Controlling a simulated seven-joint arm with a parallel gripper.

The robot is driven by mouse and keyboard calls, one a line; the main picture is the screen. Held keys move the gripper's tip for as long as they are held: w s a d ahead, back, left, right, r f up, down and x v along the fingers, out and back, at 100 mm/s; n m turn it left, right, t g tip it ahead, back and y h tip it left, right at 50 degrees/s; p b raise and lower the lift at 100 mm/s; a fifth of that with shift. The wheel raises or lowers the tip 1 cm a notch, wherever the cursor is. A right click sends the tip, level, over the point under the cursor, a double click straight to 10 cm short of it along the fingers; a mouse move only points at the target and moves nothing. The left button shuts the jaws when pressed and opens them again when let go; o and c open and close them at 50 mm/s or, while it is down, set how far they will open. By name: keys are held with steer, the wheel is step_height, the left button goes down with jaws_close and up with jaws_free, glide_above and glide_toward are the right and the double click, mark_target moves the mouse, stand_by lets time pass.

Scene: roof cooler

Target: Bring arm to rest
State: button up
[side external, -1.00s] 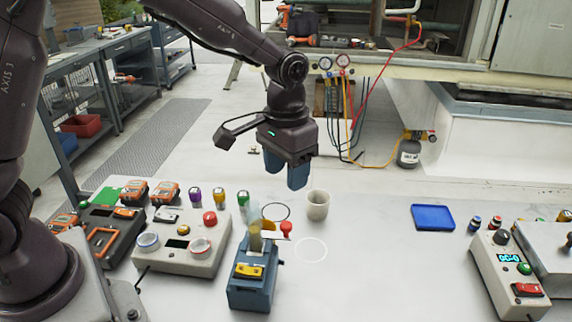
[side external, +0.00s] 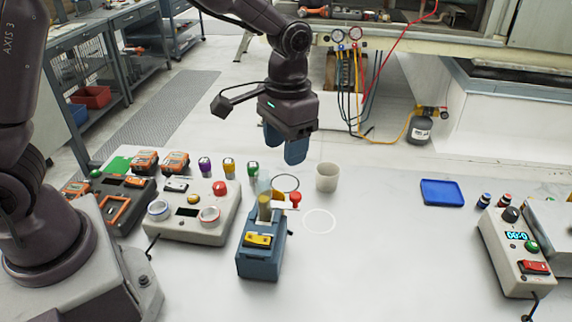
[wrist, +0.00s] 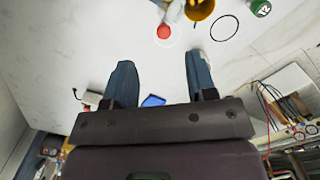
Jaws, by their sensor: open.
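My gripper (side external: 284,146) hangs above the white table behind the blue device, with its blue fingers pointing down. In the wrist view my gripper (wrist: 160,80) shows two blue fingers wide apart with nothing between them. The blue device (side external: 260,258) stands on the table with a yellow switch on its front and a clear vial (side external: 264,200) upright at its top. A red knob (side external: 295,198) sits beside the vial; it also shows in the wrist view (wrist: 164,31).
A beige cup (side external: 327,177) stands right of my gripper. A control box (side external: 190,226) and orange meters (side external: 145,162) are at left. A blue tray (side external: 442,192) and a box with a display (side external: 515,252) are at right. The table's front middle is clear.

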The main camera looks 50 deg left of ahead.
steer(key=s+a+r+t, duration=0.3)
steer(key=s+r, duration=0.3)
steer(key=s, duration=0.3)
steer(key=s+a+r+t, duration=0.3)
steer(key=s+r, duration=0.3)
steer(key=s, duration=0.2)
steer(key=shift+s+a+r+n, duration=0.3)
steer(key=shift+s+a+r, duration=0.05)
steer(key=shift+s+a, duration=0.05)
